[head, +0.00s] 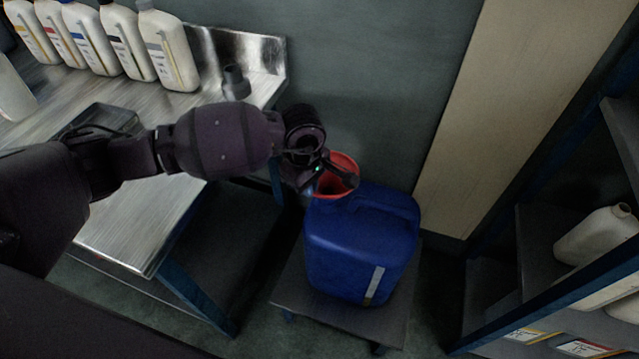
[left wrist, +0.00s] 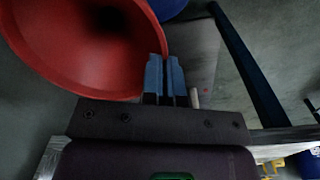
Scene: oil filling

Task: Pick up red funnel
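The red funnel (head: 347,162) is at the top left of the blue jug (head: 360,245), wide mouth up; its lower end is hidden, so I cannot tell whether it sits in the jug's opening. My left gripper (head: 333,177) is at the funnel's mouth and covers part of it. In the left wrist view the funnel (left wrist: 85,45) fills the upper left. The blue fingers of my left gripper (left wrist: 165,72) are close together there, with the funnel's rim between their tips. My right gripper is not in view.
The jug stands on a low grey stand (head: 290,290). A metal workbench (head: 150,225) on the left holds several white bottles (head: 170,50) and a small grey spouted part (head: 235,82). A shelf (head: 545,235) with white containers is at the right. The wall is close behind the jug.

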